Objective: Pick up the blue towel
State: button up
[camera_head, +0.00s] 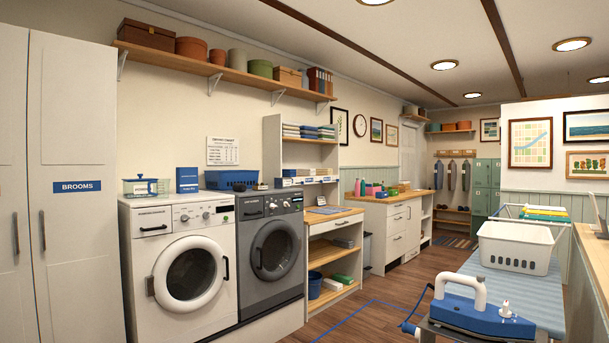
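Folded blue cloths (309,132) lie in small stacks on the upper level of a white shelf unit, beside a paler folded stack (290,131). They look like towels, but they are small and far off, and I cannot tell which one is the blue towel. My gripper is not in view.
A blue-striped ironing board (470,268) at the right front bears a blue iron (470,317) and a white laundry basket (516,248). A white washer (180,262) and a grey machine (270,252) line the left wall. Wooden floor (385,300) is open between.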

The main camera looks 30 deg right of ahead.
aim_at(289, 173)
jog(key=i+l+z, duration=0.15)
jog(key=i+z, duration=0.25)
jog(key=i, duration=0.3)
jog(key=i+l+z, duration=0.25)
jog(key=i+z, duration=0.25)
jog(key=i, duration=0.2)
jog(key=i+z, duration=0.5)
jog(key=i, duration=0.2)
jog(key=i+j+z, duration=0.35)
jog(key=i+z, duration=0.15)
jog(key=i, duration=0.2)
jog(key=i+l+u, duration=0.15)
jog(key=i, duration=0.35)
jog(key=i+l+u, duration=0.15)
jog(key=i+l, duration=0.15)
jog(key=i, duration=0.2)
jog(key=i+l+u, duration=0.15)
jog(key=i+l, duration=0.15)
jog(key=i, duration=0.2)
jog(key=i+l+u, duration=0.75)
jog(key=l, duration=0.25)
jog(key=i+l+u, duration=0.1)
jog(key=l+u, duration=0.15)
jog(key=l, duration=0.15)
